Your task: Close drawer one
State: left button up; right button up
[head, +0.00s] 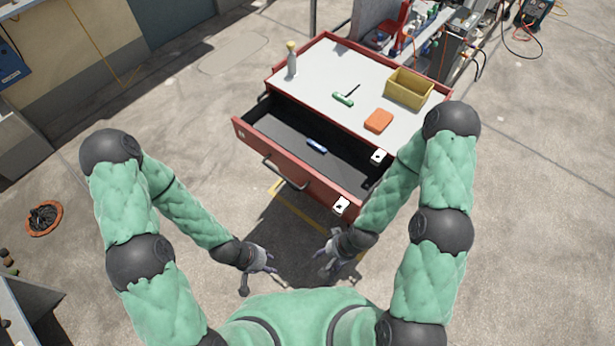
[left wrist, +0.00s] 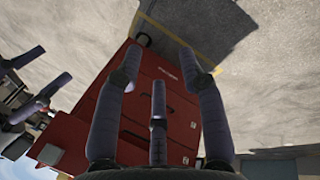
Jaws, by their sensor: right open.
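The red cabinet (head: 300,50) has a pale top, and its top drawer (head: 262,112) is pulled well out toward me. The drawer's dark handle (head: 285,174) is on its red front.
On the cabinet top are a spray bottle (head: 291,60), a green-handled tool (head: 344,98), an orange block (head: 378,120) and a yellow bin (head: 408,90). An orange bowl (head: 58,216) stands far left. Cluttered equipment (head: 440,30) stands behind the cabinet. Floor left of the drawer is clear.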

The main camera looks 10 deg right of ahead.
aim_at(345, 179)
jog(key=k+l+u, duration=0.1)
jog(key=l+u, duration=0.15)
jog(key=u, duration=0.15)
jog(key=k+l+u, duration=0.2)
jog(key=u, duration=0.2)
jog(key=l, duration=0.1)
jog(key=j, duration=0.1)
